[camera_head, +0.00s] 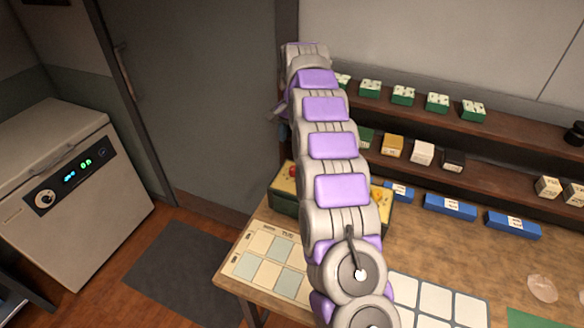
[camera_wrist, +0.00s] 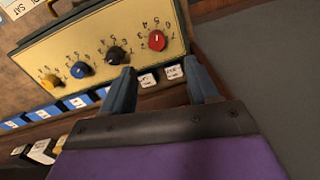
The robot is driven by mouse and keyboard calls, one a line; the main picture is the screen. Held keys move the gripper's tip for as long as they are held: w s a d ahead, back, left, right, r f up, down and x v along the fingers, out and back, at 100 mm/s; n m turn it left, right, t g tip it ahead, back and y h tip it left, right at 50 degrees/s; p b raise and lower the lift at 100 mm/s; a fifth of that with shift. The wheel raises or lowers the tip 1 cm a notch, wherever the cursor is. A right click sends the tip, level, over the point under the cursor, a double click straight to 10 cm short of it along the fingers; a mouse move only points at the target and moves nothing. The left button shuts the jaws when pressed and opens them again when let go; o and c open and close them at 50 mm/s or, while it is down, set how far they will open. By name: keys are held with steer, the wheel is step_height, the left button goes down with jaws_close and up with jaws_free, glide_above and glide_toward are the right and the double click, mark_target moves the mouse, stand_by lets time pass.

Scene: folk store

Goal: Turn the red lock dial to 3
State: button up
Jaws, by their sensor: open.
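The red lock dial (camera_wrist: 157,40) sits on the cream face of a lock box (camera_wrist: 110,22), with small numbers around it; I cannot tell which number it points to. In the wrist view, black (camera_wrist: 116,55), blue (camera_wrist: 81,69) and yellow (camera_wrist: 50,81) dials stand in a row to its left. My gripper (camera_wrist: 159,66) is open and empty, with the red dial just beyond and between its fingertips, apart from them. In the head view, my arm covers the middle of the lock box (camera_head: 285,206); the red dial (camera_head: 292,171) shows at its left.
The lock box stands on a wooden table (camera_head: 470,262) beside a dark door (camera_head: 195,95). Shelves (camera_head: 480,129) with small boxes are behind. Blue blocks (camera_head: 450,206) line the table's back. A calendar sheet (camera_head: 268,262) lies at the left front. A grey cabinet (camera_head: 75,215) stands left.

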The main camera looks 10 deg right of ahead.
mark_target(294, 168)
steer(key=f, duration=0.3)
steer(key=d+f+b, duration=0.1)
steer(key=f, duration=0.4)
steer(key=shift+w+d+f+b, duration=0.1)
steer(key=shift+d+f+b, duration=0.2)
steer(key=shift+d+b, duration=0.1)
steer(key=f, duration=0.1)
steer(key=a+f, duration=0.1)
steer(key=f, duration=0.1)
steer(key=shift+w+b, duration=0.1)
steer(key=shift+b, duration=0.25)
steer(key=shift+a+f, duration=0.25)
steer(key=shift+a, duration=0.15)
steer(key=shift+d, duration=0.6)
steer(key=shift+c, duration=0.8)
steer(key=c, duration=0.3)
steer(key=shift+a, duration=0.3)
steer(key=c, duration=0.5)
steer(key=shift+d, duration=0.1)
steer(key=shift+c, duration=0.4)
